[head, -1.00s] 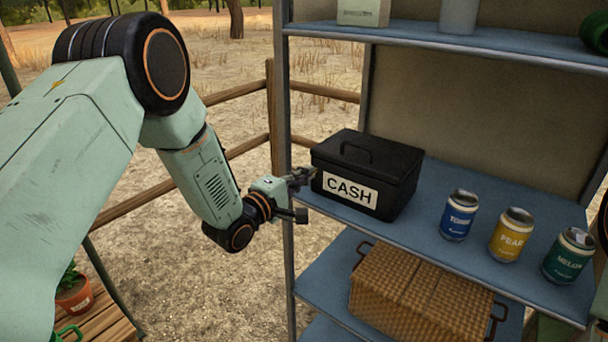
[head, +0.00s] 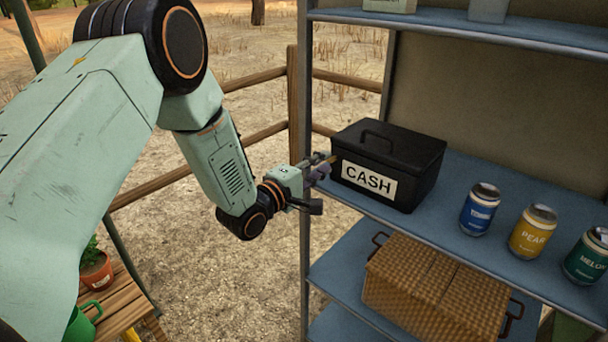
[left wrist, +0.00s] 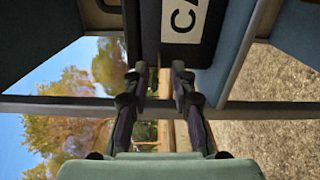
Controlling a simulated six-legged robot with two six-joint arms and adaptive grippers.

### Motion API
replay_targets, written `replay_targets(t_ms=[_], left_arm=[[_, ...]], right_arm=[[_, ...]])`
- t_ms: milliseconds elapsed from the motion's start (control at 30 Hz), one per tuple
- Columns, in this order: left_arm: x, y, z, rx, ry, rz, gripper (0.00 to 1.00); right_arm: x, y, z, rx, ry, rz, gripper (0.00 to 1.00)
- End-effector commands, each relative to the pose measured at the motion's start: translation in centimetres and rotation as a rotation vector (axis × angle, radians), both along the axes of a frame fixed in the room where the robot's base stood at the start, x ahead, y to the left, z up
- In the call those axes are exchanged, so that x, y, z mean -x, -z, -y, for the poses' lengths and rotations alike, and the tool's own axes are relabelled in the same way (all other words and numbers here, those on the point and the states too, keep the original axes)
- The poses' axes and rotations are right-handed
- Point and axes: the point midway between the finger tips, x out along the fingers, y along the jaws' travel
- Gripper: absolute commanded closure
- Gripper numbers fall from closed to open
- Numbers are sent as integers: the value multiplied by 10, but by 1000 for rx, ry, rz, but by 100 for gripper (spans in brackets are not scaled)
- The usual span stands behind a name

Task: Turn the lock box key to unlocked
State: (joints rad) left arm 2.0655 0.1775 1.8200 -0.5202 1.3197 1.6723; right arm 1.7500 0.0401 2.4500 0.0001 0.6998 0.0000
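The black lock box (head: 410,165) with a white CASH label stands on the blue middle shelf. In the left wrist view its dark side (left wrist: 204,52) and part of the label show beyond the fingers. A small tan piece (head: 331,159) shows at its left end beside my fingertips. It may be the key, but it is too small to tell its shape or angle. My left gripper (head: 322,166) is close to the box's left end. In the left wrist view its two fingers (left wrist: 159,77) stand apart, with no key clearly visible between them. My right gripper is out of view.
Blue (head: 480,208), yellow (head: 532,232) and green (head: 588,256) cans stand right of the box. A wicker basket (head: 435,285) sits on the shelf below. The shelf's upright post (head: 305,120) is close to my left gripper. Open ground lies to the left.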

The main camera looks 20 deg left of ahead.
Motion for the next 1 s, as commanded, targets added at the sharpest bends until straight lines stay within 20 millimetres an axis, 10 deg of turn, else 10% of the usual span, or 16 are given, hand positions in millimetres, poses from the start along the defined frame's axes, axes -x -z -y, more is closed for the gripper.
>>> replay_targets(t_ms=[500,1000], left_arm=[[86,0,-33,5,-4,-2,75],[102,0,-36,1,1,0,75]], right_arm=[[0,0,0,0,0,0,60],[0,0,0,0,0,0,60]])
